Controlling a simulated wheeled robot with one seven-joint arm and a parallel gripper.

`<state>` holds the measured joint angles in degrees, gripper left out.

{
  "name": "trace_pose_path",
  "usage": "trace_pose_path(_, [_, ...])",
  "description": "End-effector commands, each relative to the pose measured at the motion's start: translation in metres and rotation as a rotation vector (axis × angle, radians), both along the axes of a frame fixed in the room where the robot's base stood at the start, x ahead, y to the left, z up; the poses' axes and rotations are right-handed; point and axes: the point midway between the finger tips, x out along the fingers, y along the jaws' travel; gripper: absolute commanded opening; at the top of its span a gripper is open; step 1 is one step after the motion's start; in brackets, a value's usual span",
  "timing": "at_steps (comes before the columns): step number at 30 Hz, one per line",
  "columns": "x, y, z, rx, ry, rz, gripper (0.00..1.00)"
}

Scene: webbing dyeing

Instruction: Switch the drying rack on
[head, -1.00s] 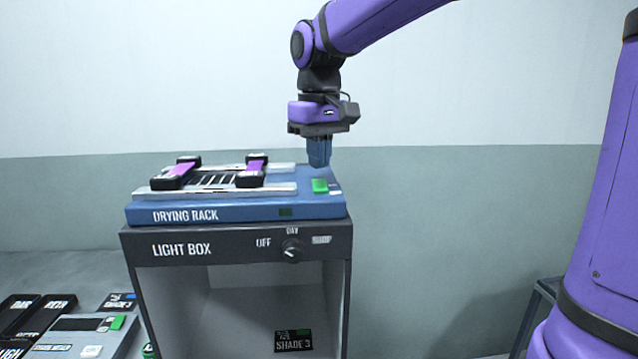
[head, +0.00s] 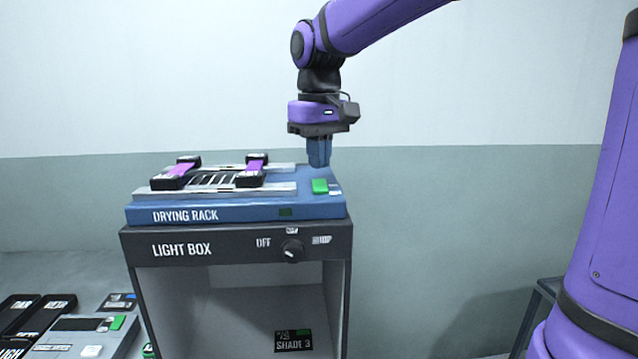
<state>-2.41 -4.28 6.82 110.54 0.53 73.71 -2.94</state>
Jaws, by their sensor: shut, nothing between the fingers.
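The blue drying rack (head: 235,207) sits on top of the light box. A green button (head: 320,186) is on the right part of its top. A small dark green panel (head: 286,212) is on its front face and looks unlit. My gripper (head: 319,164) is shut and empty, pointing straight down close to the green button. It appears above or slightly behind the button; I cannot tell the exact gap or whether it touches the rack.
The dark grey light box (head: 215,248) has a knob (head: 292,251) on its front and a black "Shade 3" card (head: 293,341) inside. A grey device (head: 85,335) and black boxes (head: 40,312) lie at the lower left.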

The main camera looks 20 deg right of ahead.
Motion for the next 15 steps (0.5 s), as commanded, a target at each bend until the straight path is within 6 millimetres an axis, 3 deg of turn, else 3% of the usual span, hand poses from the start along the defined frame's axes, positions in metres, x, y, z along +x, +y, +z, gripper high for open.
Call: trace_pose_path(15, [0.0,0.0,-0.0048,0.0,0.001,0.0,0.0])
